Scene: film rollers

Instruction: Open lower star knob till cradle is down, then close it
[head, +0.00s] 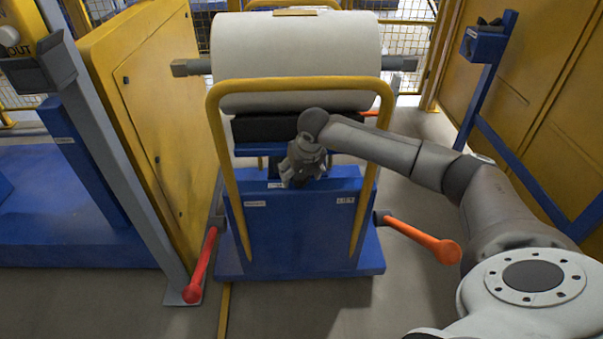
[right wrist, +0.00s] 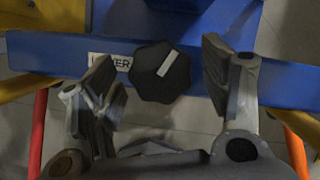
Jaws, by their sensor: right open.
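The black star knob (right wrist: 160,80) with a white pointer mark shows in the right wrist view, beside a label (right wrist: 112,62) that reads partly as LOWER. My right gripper (right wrist: 158,66) is open, with one finger on each side of the knob and a gap to each. In the head view my right gripper (head: 303,163) is at the front of the blue cart (head: 300,235) and hides the knob. The black cradle (head: 262,129) is under the large white roll (head: 300,60); I cannot tell whether they touch. My left gripper is not in view.
A yellow handle frame (head: 228,180) arches over the cart front. A red lever (head: 202,265) and an orange lever (head: 425,241) stick out at its sides. A yellow cabinet (head: 150,110) stands close on the left. Grey floor is free in front.

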